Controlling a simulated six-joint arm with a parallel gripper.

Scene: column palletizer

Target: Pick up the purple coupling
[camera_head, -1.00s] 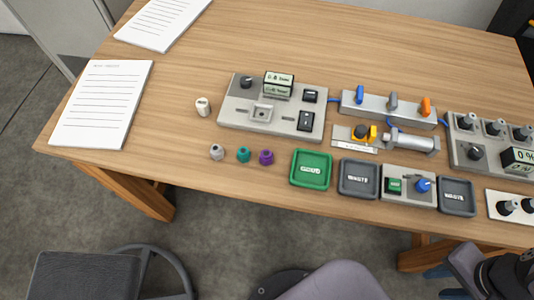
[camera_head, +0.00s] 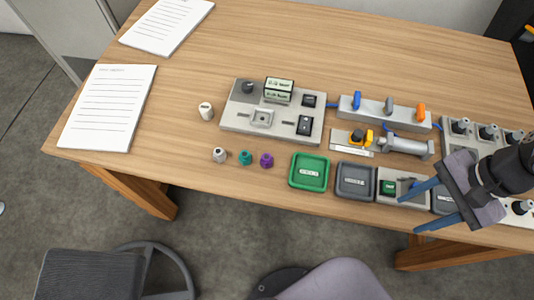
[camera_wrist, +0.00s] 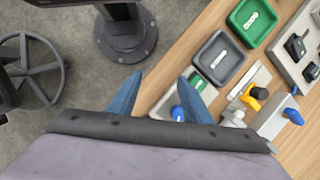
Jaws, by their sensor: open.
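The purple coupling (camera_head: 266,160) stands on the wooden table near its front edge, in the head view. It is at the right end of a short row, with a teal coupling (camera_head: 245,158) and a grey-white coupling (camera_head: 219,155) to its left. My gripper (camera_head: 428,206) is at the right side of the head view, well to the right of the purple coupling. Its two blue fingers are apart with nothing between them. In the wrist view the open fingers (camera_wrist: 160,95) point over the table's front edge and the floor; the purple coupling is not in that view.
A green tray (camera_head: 327,172) and a dark grey tray (camera_head: 371,182) lie between the coupling and my gripper. A grey device panel (camera_head: 230,118) stands behind the couplings, and a white cylinder (camera_head: 206,111) behind left. The table left of the couplings is clear up to the paper (camera_head: 150,107).

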